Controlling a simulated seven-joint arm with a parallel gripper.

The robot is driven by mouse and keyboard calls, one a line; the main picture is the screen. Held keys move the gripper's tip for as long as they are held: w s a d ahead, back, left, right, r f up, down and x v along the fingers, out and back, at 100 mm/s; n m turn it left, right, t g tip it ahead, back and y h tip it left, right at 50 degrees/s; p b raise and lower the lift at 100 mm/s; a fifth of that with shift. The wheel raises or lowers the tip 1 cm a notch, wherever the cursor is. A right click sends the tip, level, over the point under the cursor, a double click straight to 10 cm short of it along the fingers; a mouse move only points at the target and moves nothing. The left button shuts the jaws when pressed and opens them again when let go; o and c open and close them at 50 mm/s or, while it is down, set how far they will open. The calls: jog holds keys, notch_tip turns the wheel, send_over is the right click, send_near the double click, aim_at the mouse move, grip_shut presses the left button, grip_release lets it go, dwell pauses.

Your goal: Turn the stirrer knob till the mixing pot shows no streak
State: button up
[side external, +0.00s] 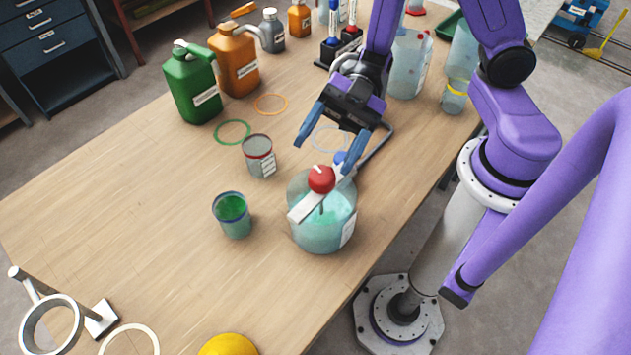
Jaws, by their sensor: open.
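The mixing pot (318,235) is a clear, round vessel at the table's right front edge. It holds pale turquoise liquid with a darker green patch near the middle, below the white bar. The white bar (305,206) lies across its top. The red stirrer knob (321,179) sits on the bar. My gripper (326,147) is open, its two blue fingers spread above and behind the knob. It appears empty and apart from the knob. Part of the pot's rim and the liquid is hidden by the bar and knob.
A cup of green liquid (232,214) and a grey red-rimmed can (259,156) stand left of the pot. Green (192,85) and orange (235,62) jugs stand farther back. A metal ring stand (50,325) and yellow dome (228,345) are in front.

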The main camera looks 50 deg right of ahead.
aim_at(314, 188)
jog(key=d+f+m+t+y, duration=0.1)
jog(key=d+f+m+t, duration=0.15)
jog(key=d, duration=0.45)
jog(key=d+f+m+t+y, duration=0.1)
jog(key=d+f+m, duration=0.25)
jog(key=d, duration=0.35)
jog(key=a, duration=1.7)
jog(key=shift+s+a, duration=0.3)
jog(key=shift+a, duration=0.05)
jog(key=c, duration=1)
